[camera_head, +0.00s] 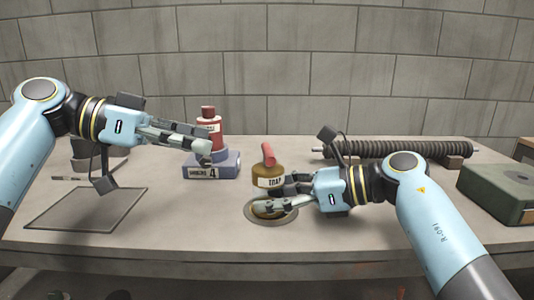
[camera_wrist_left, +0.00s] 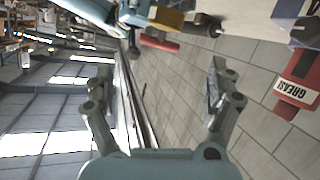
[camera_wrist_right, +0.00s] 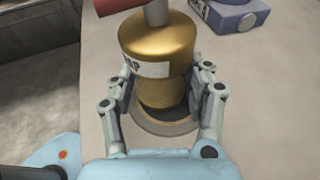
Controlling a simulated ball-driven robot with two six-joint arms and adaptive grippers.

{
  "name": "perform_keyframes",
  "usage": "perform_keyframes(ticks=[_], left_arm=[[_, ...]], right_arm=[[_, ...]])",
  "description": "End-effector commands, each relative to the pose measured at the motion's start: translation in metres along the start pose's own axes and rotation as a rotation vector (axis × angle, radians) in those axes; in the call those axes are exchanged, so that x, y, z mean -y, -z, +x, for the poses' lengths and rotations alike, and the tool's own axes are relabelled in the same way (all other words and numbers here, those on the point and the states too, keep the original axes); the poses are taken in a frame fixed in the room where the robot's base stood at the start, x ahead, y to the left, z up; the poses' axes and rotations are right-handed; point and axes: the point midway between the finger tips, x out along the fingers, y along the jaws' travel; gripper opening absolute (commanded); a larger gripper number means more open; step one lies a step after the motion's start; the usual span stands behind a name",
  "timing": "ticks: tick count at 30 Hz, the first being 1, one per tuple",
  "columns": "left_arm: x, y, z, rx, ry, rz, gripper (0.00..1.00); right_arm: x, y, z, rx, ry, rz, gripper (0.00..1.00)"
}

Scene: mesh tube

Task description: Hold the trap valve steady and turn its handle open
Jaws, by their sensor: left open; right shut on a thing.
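The trap valve (camera_head: 268,176) is a brass body with a white "TRAP" label and a red handle (camera_head: 268,154) on top. It stands upright at the round metal plate (camera_head: 271,213) in the table. In the right wrist view the brass body (camera_wrist_right: 158,60) sits between both fingers of my right gripper (camera_wrist_right: 160,90), which is shut on it. In the head view my right gripper (camera_head: 275,192) reaches it from the right. My left gripper (camera_head: 206,152) is open and empty, up and left of the valve. In the left wrist view the red handle (camera_wrist_left: 160,43) shows beyond its fingers.
A red grease bottle (camera_head: 208,128) stands by a blue-grey block (camera_head: 212,165) marked 4, behind and left of the valve. A flat tray (camera_head: 85,210) lies at left. A ribbed mesh tube (camera_head: 400,149) lies at back right, with a green box (camera_head: 500,192) at far right.

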Motion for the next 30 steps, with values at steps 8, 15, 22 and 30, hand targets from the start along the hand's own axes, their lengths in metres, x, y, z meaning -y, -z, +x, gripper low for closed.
perform_keyframes(ticks=[8, 15, 22, 30], left_arm=[[0.006, 0.018, 0.002, 0.085, -0.074, 0.275, 0.88], [0.003, 0.015, 0.041, 0.083, -0.080, 0.280, 0.88], [0.000, 0.011, 0.088, 0.084, -0.078, 0.281, 0.88], [-0.001, 0.007, 0.115, 0.087, -0.075, 0.280, 0.88]], right_arm=[[0.000, 0.001, 0.000, -0.001, -0.001, 0.001, 0.34], [0.000, 0.001, 0.000, -0.001, -0.001, 0.001, 0.34], [0.000, 0.001, 0.000, -0.001, -0.001, 0.001, 0.34], [0.000, 0.001, 0.000, -0.001, 0.000, 0.001, 0.34]])
